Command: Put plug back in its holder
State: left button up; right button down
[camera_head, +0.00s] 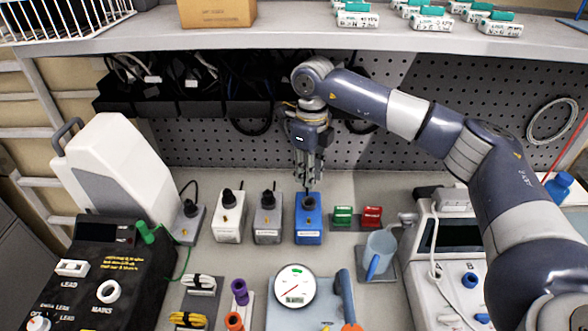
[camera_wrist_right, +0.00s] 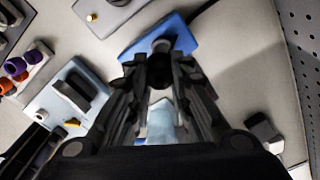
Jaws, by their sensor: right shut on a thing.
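My right gripper (camera_head: 309,180) points down over the blue holder (camera_head: 308,228), with its fingertips close above the holder's top. It is shut on a dark plug (camera_wrist_right: 160,68), which shows between the fingertips in the right wrist view. The blue holder (camera_wrist_right: 183,38) lies just beyond the fingertips there. The fingers partly hide the plug, and I cannot tell whether it is seated in the holder or only over it. My left gripper is not in view.
A white holder (camera_head: 228,228) and a grey holder (camera_head: 267,232) with black plugs stand to the left. Green and red blocks (camera_head: 343,215) and a blue jug (camera_head: 378,252) are to the right. A scale (camera_head: 295,290) lies in front. Black bins (camera_head: 190,100) line the back.

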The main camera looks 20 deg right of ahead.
jog(key=shift+d+f, duration=0.2)
jog(key=shift+d, duration=0.1)
jog(key=shift+a+f+b, duration=0.1)
jog(key=shift+f+b, duration=0.35)
jog(key=shift+f, duration=0.1)
notch_tip(320, 180, down, 3)
jog(key=shift+r+b, duration=0.1)
jog(key=shift+b, duration=0.8)
jog(key=shift+f, duration=0.2)
jog(key=shift+f+b, duration=0.95)
jog(key=shift+f, duration=0.15)
dwell(0.5)
